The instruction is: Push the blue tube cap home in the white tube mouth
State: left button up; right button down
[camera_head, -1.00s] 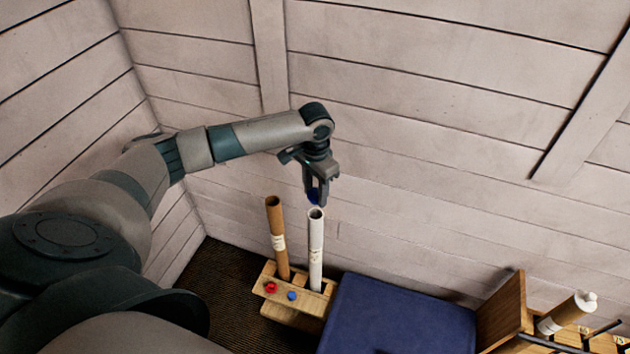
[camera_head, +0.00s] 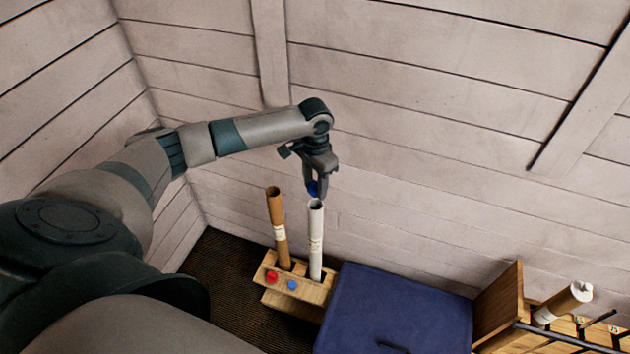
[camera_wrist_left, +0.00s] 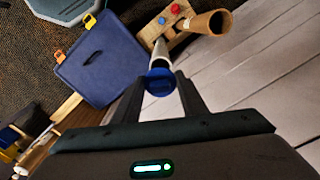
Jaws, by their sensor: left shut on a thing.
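The white tube (camera_head: 316,245) stands upright in a wooden holder (camera_head: 292,288), its mouth open at the top. My left gripper (camera_head: 314,186) points down just above that mouth, shut on the blue tube cap (camera_head: 313,187). The cap looks a little above the rim and apart from it in the head view. My right gripper is out of view.
A brown tube (camera_head: 277,225) stands close left of the white one. The holder has a red knob (camera_head: 271,276) and a blue knob (camera_head: 292,285) in front. A dark blue case (camera_head: 395,315) lies to the right, beside a wooden rack (camera_head: 500,305). The plank wall is behind.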

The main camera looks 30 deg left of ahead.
pick_arm(q)
jog(key=b, duration=0.1)
send_over(315, 200)
jog(key=s+d, duration=0.1)
jog(key=s, duration=0.1)
jog(key=shift+w+d+f, duration=0.1)
jog(key=shift+w+f, duration=0.05)
jog(key=shift+f, duration=2.1)
jog(key=shift+p, duration=1.35)
jog(key=shift+f+b, duration=0.4)
jog(key=shift+f, duration=1.15)
dwell(0.4)
jog(key=o, duration=0.9)
jog(key=shift+r, duration=0.2)
notch_tip(315, 200, up, 16)
jog(key=b, duration=0.4)
jog(key=shift+f, duration=0.1)
jog(key=shift+r, duration=0.65)
